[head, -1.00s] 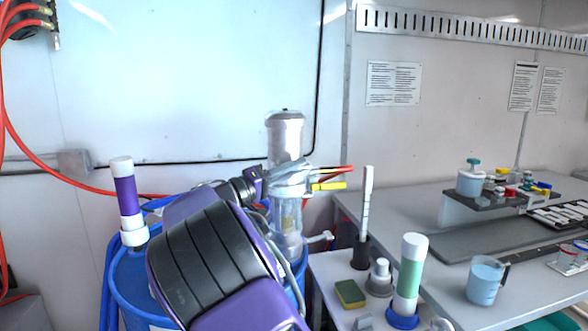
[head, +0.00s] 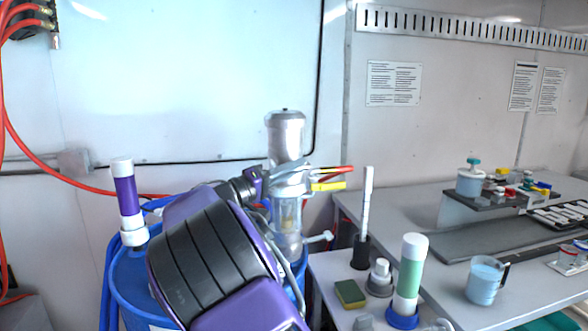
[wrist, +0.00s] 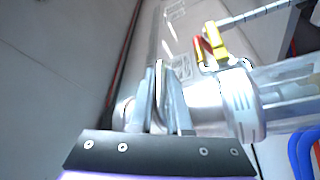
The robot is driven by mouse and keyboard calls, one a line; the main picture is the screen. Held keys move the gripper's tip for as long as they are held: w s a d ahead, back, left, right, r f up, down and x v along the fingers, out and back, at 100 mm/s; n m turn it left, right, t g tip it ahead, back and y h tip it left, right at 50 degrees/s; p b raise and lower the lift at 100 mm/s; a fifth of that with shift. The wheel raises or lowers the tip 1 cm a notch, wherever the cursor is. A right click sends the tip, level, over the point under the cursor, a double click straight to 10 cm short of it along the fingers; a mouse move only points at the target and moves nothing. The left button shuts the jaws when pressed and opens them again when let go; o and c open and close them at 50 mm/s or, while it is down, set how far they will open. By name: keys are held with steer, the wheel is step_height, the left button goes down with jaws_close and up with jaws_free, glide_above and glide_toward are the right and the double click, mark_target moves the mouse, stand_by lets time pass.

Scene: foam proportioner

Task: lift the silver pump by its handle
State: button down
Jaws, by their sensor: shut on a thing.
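The silver pump (head: 288,140) stands upright on a blue drum, behind my arm in the head view. Its lower part is a clear cylinder, and red and yellow levers (head: 330,180) stick out to its right. In the wrist view the pump's metal body (wrist: 205,105) lies sideways across the picture, with the clear part at right. My gripper (wrist: 165,90) has its fingers close together at the pump's metal body. It is shut on the pump's handle, which is mostly hidden between the fingers. In the head view my arm hides most of the gripper.
A purple tube (head: 127,200) with white caps stands on the blue drum (head: 130,275) at left. A green tube (head: 411,270), a sponge (head: 350,293) and a black holder with a white stick (head: 364,215) stand on the small table. A jug (head: 484,280) sits on the grey bench.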

mark_target(293, 127)
step_height(293, 127, up, 10)
steer(key=p, duration=0.2)
steer(key=shift+p, duration=0.35)
steer(key=c, duration=0.9)
jaws_free()
steer(key=shift+f, duration=0.15)
steer(key=shift+o, duration=0.2)
steer(key=b+v, duration=0.1)
steer(key=v, duration=1.6)
steer(key=shift+a, duration=0.25)
